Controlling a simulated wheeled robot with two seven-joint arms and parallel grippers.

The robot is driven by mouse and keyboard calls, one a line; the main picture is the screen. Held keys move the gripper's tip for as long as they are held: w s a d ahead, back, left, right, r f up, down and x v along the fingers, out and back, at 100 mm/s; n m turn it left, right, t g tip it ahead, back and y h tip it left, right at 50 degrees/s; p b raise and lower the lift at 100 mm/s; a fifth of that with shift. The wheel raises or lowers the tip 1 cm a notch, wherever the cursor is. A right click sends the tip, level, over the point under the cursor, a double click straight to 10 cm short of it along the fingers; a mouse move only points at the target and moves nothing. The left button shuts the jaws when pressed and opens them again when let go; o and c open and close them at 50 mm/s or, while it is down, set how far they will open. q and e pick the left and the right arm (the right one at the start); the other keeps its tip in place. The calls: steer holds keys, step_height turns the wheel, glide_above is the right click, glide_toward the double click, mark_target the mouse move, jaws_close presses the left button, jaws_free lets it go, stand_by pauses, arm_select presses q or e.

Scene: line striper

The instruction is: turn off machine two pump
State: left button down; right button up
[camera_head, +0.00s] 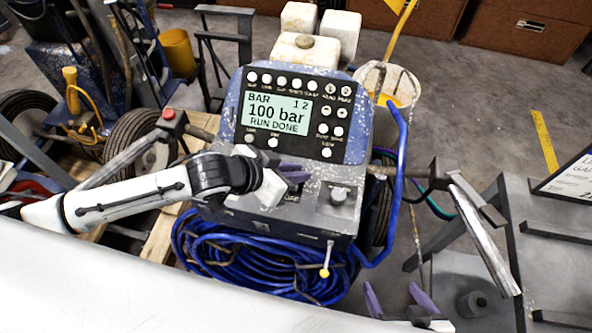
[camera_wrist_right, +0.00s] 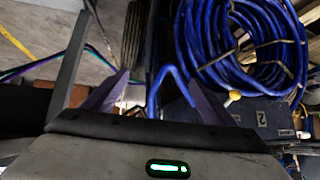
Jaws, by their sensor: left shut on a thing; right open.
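The blue line striper has a control panel (camera_head: 302,115) whose display (camera_head: 277,114) reads "BAR 12, 100 bar, RUN DONE". Below the panel is a grey console (camera_head: 312,215) with a round grey knob (camera_head: 338,196). My left gripper (camera_head: 297,177) is over the console, left of the knob, its purple fingers shut on a small control there that they mostly hide. My right gripper (camera_head: 398,298) is open and empty, low in front of the machine at right. In the right wrist view, a label "2" (camera_wrist_right: 261,118) shows on a dark box. I cannot make out a pump label.
A coil of blue hose (camera_head: 245,262) hangs under the console, with a yellow-tipped lever (camera_head: 324,271) in front. Another machine (camera_head: 110,60) is behind left; a dark metal frame (camera_head: 520,240) is right.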

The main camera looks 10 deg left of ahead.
mark_target(292, 195)
arm_select(q)
steer(key=shift+s+f+t+b, duration=0.25)
steer(key=shift+s+t+b, duration=0.2)
steer(key=shift+t+b, duration=0.2)
steer(key=t+b, duration=0.1)
steer(key=b, duration=0.2)
steer(key=s+m+t+b, duration=0.1)
steer(key=t+b, duration=0.1)
steer(key=m+t+h+b, duration=0.1)
steer(key=b, duration=0.2)
steer(key=shift+s+f+t+b, duration=0.25)
steer(key=shift+s+b, duration=0.05)
steer(key=shift+b, duration=0.05)
steer(key=b, duration=0.2)
steer(key=t+b, duration=0.1)
steer(key=b, duration=0.1)
steer(key=shift+s+r+m+t+h, duration=0.1)
steer(key=shift+s+m+t+h, duration=0.2)
steer(key=shift+s+r+t+h+b, duration=0.2)
steer(key=shift+t+h+b, duration=0.15)
steer(key=shift+b, duration=0.6)
steer(key=shift+r+m, duration=0.1)
steer(key=shift+m, duration=0.2)
arm_select(e)
step_height(292, 195, down, 12)
steer(key=a, duration=0.2)
steer(key=shift+w+f, duration=0.15)
steer(key=shift+w, duration=0.3)
steer(key=shift+s+d+f, duration=0.1)
